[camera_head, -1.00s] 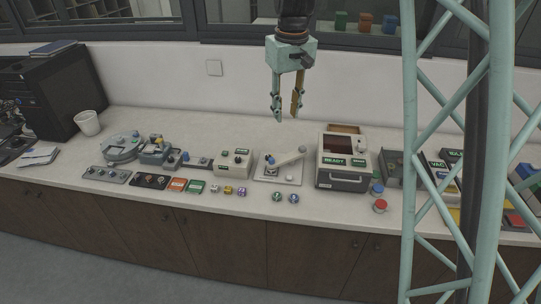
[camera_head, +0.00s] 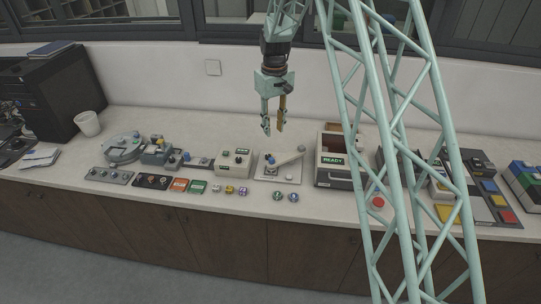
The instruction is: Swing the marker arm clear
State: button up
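The marker arm (camera_head: 291,157) looks like a light grey bar with a blue part at its left end, lying slantwise over a pale base plate (camera_head: 266,178) on the counter. A small white round piece sits on the plate's front right. My gripper (camera_head: 273,130) hangs pointing down just above and behind the marker arm, apart from it. Its two fingers, one teal and one tan, are spread with nothing visible between them.
A grey box marked READY (camera_head: 331,175) stands close to the right of the marker arm. A cream control box (camera_head: 234,163) stands to the left. Small round pieces (camera_head: 278,195) lie in front. My lattice arm hides part of the right counter.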

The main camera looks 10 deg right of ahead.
aim_at(272, 159)
jog(key=shift+w+a+f+p, duration=0.1)
jog(key=shift+w+f, duration=0.25)
jog(key=shift+f, duration=0.25)
jog(key=shift+w+f+p, duration=0.1)
jog(key=shift+w+f, duration=0.2)
jog(key=shift+f, duration=0.3)
jog(key=shift+w+a+f+p, duration=0.1)
jog(key=shift+w+f, duration=0.25)
jog(key=shift+f, duration=0.25)
jog(key=shift+f, duration=0.15)
jog(key=shift+f+p, duration=0.95)
jog(key=shift+f, duration=5.8)
grip_shut()
